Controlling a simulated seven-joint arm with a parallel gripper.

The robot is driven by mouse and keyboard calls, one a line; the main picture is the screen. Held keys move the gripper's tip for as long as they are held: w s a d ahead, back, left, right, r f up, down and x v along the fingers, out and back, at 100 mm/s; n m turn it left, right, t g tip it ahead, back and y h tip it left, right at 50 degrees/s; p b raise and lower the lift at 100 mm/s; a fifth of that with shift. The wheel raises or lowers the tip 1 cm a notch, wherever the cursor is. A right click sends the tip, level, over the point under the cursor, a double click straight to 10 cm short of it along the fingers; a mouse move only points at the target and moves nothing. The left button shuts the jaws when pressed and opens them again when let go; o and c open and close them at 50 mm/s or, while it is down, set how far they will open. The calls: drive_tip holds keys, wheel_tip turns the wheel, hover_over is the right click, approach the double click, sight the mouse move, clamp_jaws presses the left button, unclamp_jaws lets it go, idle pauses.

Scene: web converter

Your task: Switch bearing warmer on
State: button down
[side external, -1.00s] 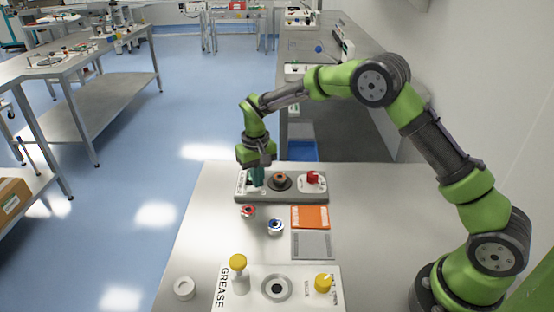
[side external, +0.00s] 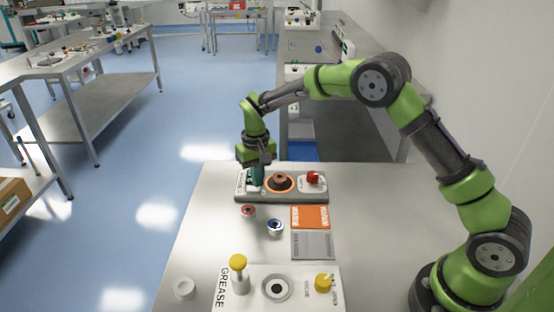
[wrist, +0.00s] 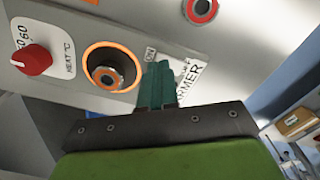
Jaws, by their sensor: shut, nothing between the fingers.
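The bearing warmer (side external: 302,194) is a grey box at the far end of the bench. The ring (side external: 280,183) glows orange; the glow also shows in the wrist view (wrist: 112,68). My gripper (side external: 256,187) is shut and empty, its teal fingertips down at the left label panel. In the wrist view the fingertips (wrist: 157,80) cover part of the panel marked ON and WARMER. The switch itself is hidden behind them.
A red-ringed part (side external: 248,211) and a blue-ringed part (side external: 275,227) stand in front of the warmer. Orange (side external: 310,217) and grey (side external: 312,245) pads lie to their right.

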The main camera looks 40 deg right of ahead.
drive_tip(key=shift+r, duration=2.85)
drive_tip(key=shift+w, duration=0.1)
drive_tip(key=s+r+t, duration=0.2)
drive_tip(key=s+r, duration=0.3)
drive_tip(key=s, duration=0.4)
drive_tip(key=s+d+r+t+y, duration=0.1)
drive_tip(key=s+r, duration=0.3)
drive_tip(key=s, duration=0.6)
drive_tip(key=s+d+r+m+t+y, duration=0.1)
drive_tip(key=s+r+t, duration=0.3)
drive_tip(key=s, duration=0.5)
drive_tip(key=shift+v, duration=0.9)
drive_tip(key=shift+w+r, duration=0.1)
